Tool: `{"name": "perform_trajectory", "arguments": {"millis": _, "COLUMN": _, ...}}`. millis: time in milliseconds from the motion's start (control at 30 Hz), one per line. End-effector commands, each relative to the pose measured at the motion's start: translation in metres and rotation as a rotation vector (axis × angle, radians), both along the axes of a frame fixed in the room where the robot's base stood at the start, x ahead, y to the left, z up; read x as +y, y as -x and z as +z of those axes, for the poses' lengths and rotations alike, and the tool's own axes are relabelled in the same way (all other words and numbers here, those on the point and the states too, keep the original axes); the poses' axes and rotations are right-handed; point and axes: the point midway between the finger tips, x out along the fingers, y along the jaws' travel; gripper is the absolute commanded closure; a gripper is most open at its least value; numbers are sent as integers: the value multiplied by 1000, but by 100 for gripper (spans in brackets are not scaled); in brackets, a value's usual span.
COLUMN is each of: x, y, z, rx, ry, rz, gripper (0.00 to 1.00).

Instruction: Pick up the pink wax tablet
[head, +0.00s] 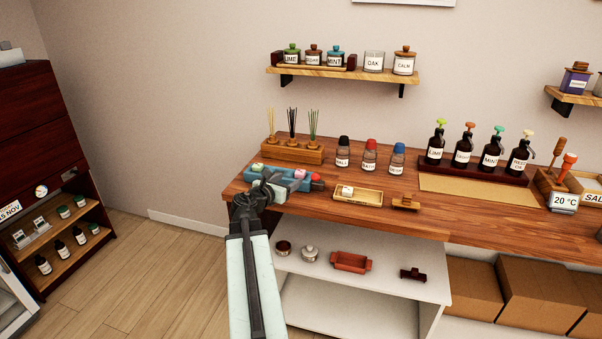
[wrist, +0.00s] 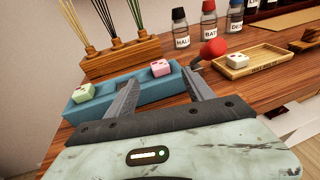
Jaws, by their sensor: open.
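The pink wax tablet (wrist: 160,68) sits in the right part of the blue tray (wrist: 88,107) in the wrist view. It also shows as a small pink block in the head view (head: 299,174). A pale green tablet (wrist: 83,92) sits at the tray's left end. My gripper (wrist: 162,82) is open, its two fingers reaching over the tray. The pink tablet lies beyond and between the fingertips, closer to the right one, and nothing is held. In the head view my gripper (head: 287,180) covers the middle of the tray.
A red ball-like knob (wrist: 213,48) is close to the right finger. A wooden tray (wrist: 244,64) with a cream block stands further right. A wooden block with reed sticks (wrist: 120,58) stands behind the blue tray, and several capped bottles (head: 370,155) stand behind right.

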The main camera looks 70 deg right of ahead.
Motion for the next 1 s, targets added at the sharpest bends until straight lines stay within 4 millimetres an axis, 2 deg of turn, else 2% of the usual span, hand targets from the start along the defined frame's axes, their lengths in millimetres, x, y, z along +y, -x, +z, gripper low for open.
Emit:
{"name": "perform_trajectory", "arguments": {"millis": 200, "x": -24, "y": 1, "z": -6, "rx": -4, "ry": 0, "rz": -1, "gripper": 39}}
{"name": "perform_trajectory", "arguments": {"millis": 367, "x": -28, "y": 2, "z": -6, "rx": -5, "ry": -1, "rz": 0, "gripper": 39}}
{"name": "perform_trajectory", "arguments": {"millis": 667, "x": -74, "y": 8, "z": -16, "rx": -6, "ry": -2, "rz": -2, "gripper": 39}}
{"name": "perform_trajectory", "arguments": {"millis": 867, "x": -75, "y": 8, "z": -15, "rx": -6, "ry": -2, "rz": 0, "gripper": 39}}
{"name": "perform_trajectory", "arguments": {"millis": 900, "x": -75, "y": 8, "z": -15, "rx": -6, "ry": -2, "rz": 0, "gripper": 42}}
{"name": "perform_trajectory", "arguments": {"millis": 1000, "x": -74, "y": 8, "z": -15, "rx": -6, "ry": -2, "rz": 0, "gripper": 69}}
